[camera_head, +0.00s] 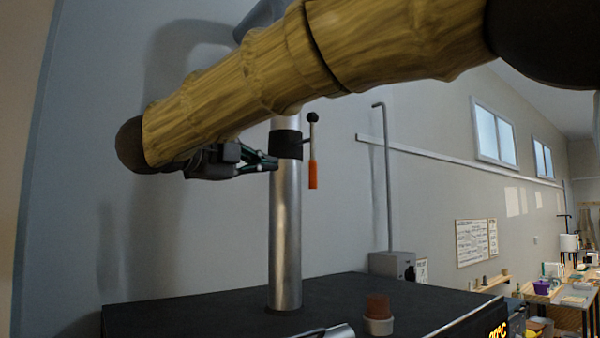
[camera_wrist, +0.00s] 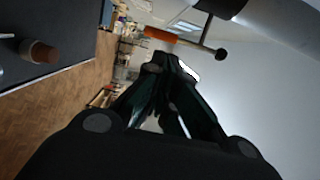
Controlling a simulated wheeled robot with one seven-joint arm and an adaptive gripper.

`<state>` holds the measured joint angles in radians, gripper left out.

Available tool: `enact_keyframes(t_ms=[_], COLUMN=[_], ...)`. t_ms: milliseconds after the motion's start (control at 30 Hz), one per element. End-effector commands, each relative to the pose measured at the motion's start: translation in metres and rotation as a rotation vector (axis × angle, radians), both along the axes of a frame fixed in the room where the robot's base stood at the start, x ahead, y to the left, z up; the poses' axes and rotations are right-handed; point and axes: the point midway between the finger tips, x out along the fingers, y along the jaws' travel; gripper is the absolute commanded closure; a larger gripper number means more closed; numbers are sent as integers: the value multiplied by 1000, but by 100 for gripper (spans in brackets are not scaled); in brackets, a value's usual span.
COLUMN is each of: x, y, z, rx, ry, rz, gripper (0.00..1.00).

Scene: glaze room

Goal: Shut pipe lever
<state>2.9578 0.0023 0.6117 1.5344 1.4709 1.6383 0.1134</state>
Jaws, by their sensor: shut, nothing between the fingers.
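The pipe lever (camera_head: 313,155) is a thin rod with a black ball at its upper end and an orange grip at its lower end. It hangs upright at the right side of a black collar (camera_head: 286,145) on a vertical metal pipe (camera_head: 286,225). My gripper (camera_head: 273,163) is at the left of the pipe, fingers pointing right toward the collar; I cannot tell if they touch it. In the wrist view, the lever's orange grip (camera_wrist: 160,34) and ball lie just beyond my gripper (camera_wrist: 168,62). The fingers are shut and empty, apart from the lever.
The pipe rises from a black-topped surface (camera_head: 200,310). A small terracotta and pale pot (camera_head: 378,312) stands on it, right of the pipe. A grey box with a thin bent pipe (camera_head: 392,264) is behind. Benches with items (camera_head: 565,295) are at the far right.

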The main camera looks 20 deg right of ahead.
Motion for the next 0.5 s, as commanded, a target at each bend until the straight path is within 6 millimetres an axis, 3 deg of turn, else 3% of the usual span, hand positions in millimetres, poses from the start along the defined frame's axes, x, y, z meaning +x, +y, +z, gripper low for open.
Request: enact_keyframes(t_ms=[167,500], x=[7,35], y=[-13,-60], z=[2,3], rx=[0,-1], ry=[0,0], rz=[-2,-4], gripper=[100,100])
